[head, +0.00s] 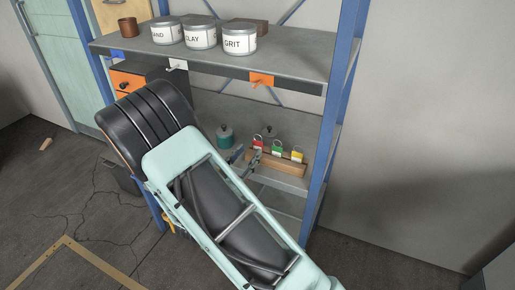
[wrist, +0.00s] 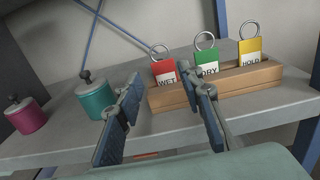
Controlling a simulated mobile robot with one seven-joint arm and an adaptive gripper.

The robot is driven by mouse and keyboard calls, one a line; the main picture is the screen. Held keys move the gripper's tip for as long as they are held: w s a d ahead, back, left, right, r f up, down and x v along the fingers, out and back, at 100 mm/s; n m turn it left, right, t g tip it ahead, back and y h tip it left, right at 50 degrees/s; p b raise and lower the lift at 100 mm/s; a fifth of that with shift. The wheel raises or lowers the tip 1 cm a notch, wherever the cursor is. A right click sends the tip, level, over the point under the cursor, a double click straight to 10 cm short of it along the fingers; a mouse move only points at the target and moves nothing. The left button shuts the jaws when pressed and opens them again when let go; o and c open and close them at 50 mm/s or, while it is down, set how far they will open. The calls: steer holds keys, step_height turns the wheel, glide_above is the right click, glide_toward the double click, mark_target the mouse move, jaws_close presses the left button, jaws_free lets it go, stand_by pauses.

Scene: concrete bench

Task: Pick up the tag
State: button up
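Three tags with metal rings stand upright in a wooden block (wrist: 235,88) on the middle shelf. In the wrist view they are a red WET tag (wrist: 164,72), a green DRY tag (wrist: 207,62) and a yellow HOLD tag (wrist: 250,52), left to right. The head view also shows the red (head: 257,142), green (head: 277,148) and yellow (head: 297,154) tags. My gripper (wrist: 162,82) is open with nothing between its fingers. Its fingers appear in front of the block's left end, with the red tag seen between them. In the head view my gripper (head: 246,158) is at the block's left end.
A teal jar (wrist: 94,101) and a magenta jar (wrist: 26,117) stand left of the block. The shelf above (head: 290,66) holds several cans and a brown cup (head: 128,27); colored clips hang from its edge. A blue post (head: 325,130) rises at the right.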

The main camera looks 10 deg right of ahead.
mark_target(257, 143)
steer(key=shift+b+x, duration=0.35)
steer(key=shift+x, duration=3.15)
steer(key=shift+s+d+f, duration=0.15)
steer(key=c, duration=0.6)
